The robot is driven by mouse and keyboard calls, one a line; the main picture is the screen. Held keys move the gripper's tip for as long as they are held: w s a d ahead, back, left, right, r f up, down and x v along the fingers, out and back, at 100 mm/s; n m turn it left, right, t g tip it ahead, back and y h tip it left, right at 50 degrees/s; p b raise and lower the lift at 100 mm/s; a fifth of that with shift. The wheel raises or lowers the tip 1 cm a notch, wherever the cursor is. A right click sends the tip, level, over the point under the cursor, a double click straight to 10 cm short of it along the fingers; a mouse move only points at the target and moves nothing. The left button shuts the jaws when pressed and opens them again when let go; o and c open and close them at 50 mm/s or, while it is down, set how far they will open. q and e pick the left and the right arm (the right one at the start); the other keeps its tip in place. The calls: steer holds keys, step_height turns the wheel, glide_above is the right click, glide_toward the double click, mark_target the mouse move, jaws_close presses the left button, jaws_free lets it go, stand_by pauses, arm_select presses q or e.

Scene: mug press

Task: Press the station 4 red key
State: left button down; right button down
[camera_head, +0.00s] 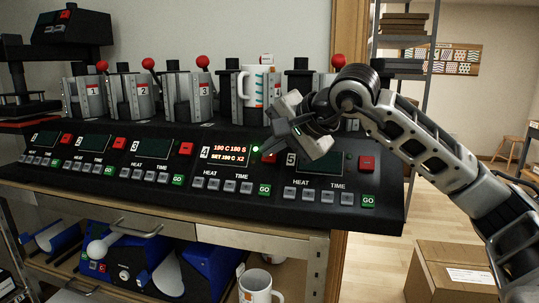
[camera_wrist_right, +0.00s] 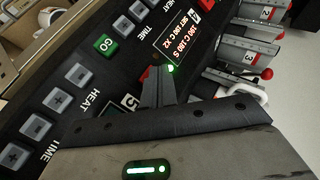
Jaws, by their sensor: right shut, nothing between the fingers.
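The station 4 panel has a lit display (camera_head: 229,153) with orange text and a glowing green light beside it; the display (camera_wrist_right: 176,38) also shows in the right wrist view. The station 4 red key (camera_head: 270,157) is right of that light, partly covered by my right gripper. My right gripper (camera_head: 269,145) is shut and empty, its fingertips over the key area. In the right wrist view the closed fingertips (camera_wrist_right: 157,72) lie beside the green light and hide most of the key; contact cannot be told. My left gripper is out of view.
A white striped mug (camera_head: 262,88) sits in the station 4 press. Station 5's red key (camera_head: 367,163) and display lie right, under my right arm. Station 4's green GO key (camera_head: 264,189) is below. Presses with red-knobbed levers line the back. Another mug (camera_head: 257,287) stands underneath.

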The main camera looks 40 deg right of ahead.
steer(key=shift+w+d+f, duration=0.15)
steer(key=shift+d+f, duration=0.05)
steer(key=shift+f, duration=0.05)
stand_by(0.3)
steer(key=shift+s+a+r+p, duration=0.35)
steer(key=shift+s+a+r, duration=0.1)
steer(key=shift+a+r, duration=0.15)
steer(key=shift+r, duration=0.1)
steer(key=s+a+r+p, duration=0.3)
steer(key=r, duration=0.1)
steer(key=shift+a, duration=0.15)
stand_by(0.4)
steer(key=shift+w, duration=0.1)
stand_by(0.4)
